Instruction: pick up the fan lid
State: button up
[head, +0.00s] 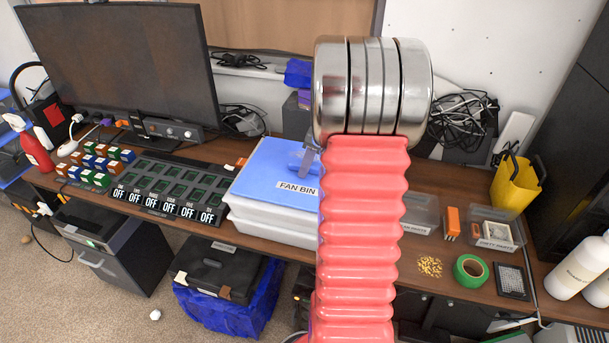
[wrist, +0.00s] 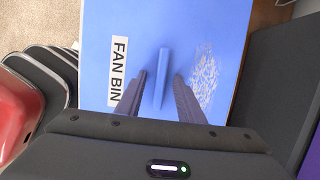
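The fan lid (head: 275,160) is a flat blue lid with a white "FAN BIN" label, lying on top of a white bin (head: 265,228) on the bench. In the wrist view the lid (wrist: 205,35) fills the upper middle. A thin raised blue handle (wrist: 164,68) stands up from it. My gripper (wrist: 160,82) is open, its two dark fingers on either side of the handle, with visible gaps. I cannot tell how far down the fingers reach. In the head view my red arm hides the lid's right part and most of my gripper.
A panel of labelled switches (head: 165,192) and coloured blocks lie left of the bin, before a monitor (head: 125,65). Right of my arm are small trays, green tape (head: 470,270), a yellow container (head: 515,184) and white bottles (head: 582,265). The wall is close behind.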

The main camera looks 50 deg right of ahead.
jog(key=shift+c, duration=0.6)
grip_shut()
jog(key=shift+r, duration=0.15)
notch_tip(320, 180, up, 10)
dwell(0.5)
dwell(0.8)
